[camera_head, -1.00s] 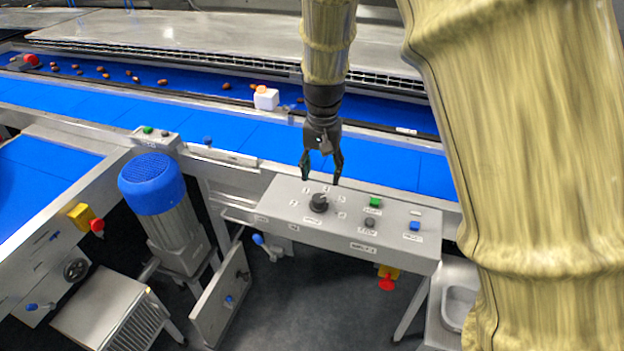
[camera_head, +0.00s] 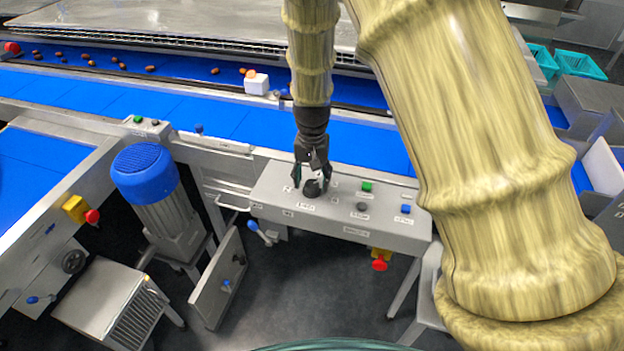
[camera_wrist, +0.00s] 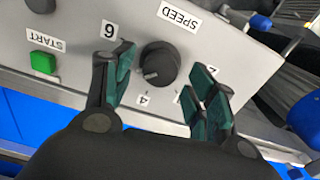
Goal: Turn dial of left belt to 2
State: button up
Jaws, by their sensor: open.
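The black speed dial (camera_head: 312,188) sits on the grey control panel (camera_head: 275,183) beside the belt. My gripper (camera_head: 312,182) is right above it, pointing down, with its fingers apart. In the wrist view the dial (camera_wrist: 160,65) shows between the green-padded fingers of my gripper (camera_wrist: 161,75), with a visible gap to the left finger. The dial's pale mark points to the lower left, between the labels 6 and 4. The label 2 is at the right, partly beside the right fingers. Other numbers are hidden or unclear. I cannot tell whether a finger touches the dial.
A green START button (camera_wrist: 43,62), also in the head view (camera_head: 367,187), and a blue button (camera_head: 406,209) are on the same panel. A red emergency stop (camera_head: 380,264) hangs below. A blue-capped motor (camera_head: 145,172) stands to the left. Blue belts run behind.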

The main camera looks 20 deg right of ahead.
jog(key=shift+f, duration=0.8)
jog(key=c, duration=1)
